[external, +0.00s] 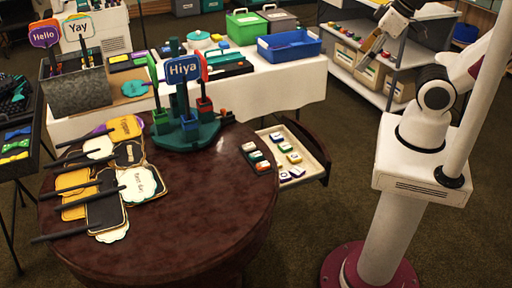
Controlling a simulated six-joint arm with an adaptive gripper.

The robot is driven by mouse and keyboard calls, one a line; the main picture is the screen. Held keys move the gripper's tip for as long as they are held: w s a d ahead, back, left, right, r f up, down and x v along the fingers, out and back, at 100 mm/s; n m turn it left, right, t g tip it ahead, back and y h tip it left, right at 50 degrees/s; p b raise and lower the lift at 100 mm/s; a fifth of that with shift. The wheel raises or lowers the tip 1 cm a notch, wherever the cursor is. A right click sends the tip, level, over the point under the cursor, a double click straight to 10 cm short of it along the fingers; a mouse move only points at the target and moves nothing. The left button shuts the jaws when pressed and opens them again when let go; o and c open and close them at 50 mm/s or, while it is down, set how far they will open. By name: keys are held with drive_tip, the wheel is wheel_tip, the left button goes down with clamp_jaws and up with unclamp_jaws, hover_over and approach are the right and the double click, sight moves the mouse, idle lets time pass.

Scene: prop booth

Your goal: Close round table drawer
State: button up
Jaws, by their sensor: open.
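The round table (190,215) has a glossy dark reddish-brown top and stands at the left and centre. Its drawer (318,170) is pulled out on the table's right side, with a pale inside and a dark curved front (312,142). Several small blocks with white, yellow, orange and teal parts lie in it. My gripper (368,52) is at the upper right, above and beyond the drawer and well apart from it. It is open, with nothing seen in it; its fingertips are small and blend with the shelf behind.
A green stand (187,132) with signs, several paddle signs (100,190) and small blocks (256,157) are on the tabletop. Behind is a white-clothed table (285,88) with a blue bin (289,46). A shelf (372,88) with boxes stands behind my arm. Carpet right of the drawer is clear.

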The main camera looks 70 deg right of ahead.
drive_tip(key=c, duration=2.5)
drive_tip(key=shift+d, duration=0.15)
drive_tip(key=w+d+f+m+y, duration=0.1)
drive_tip(key=w+d+f+m, duration=0.4)
drive_tip(key=d+f+m, duration=0.4)
drive_tip(key=w+d+f+m+g+y, duration=0.1)
drive_tip(key=w+d+f+m, duration=0.5)
drive_tip(key=d+f+m, duration=0.3)
drive_tip(key=w+d+f+m+g+y, duration=0.1)
drive_tip(key=w+d+f+m, duration=0.5)
drive_tip(key=d+f+m, duration=0.3)
drive_tip(key=d+f, duration=0.3)
drive_tip(key=f, duration=0.2)
drive_tip(key=shift+w+d, duration=0.2)
drive_tip(key=shift+d, duration=0.15)
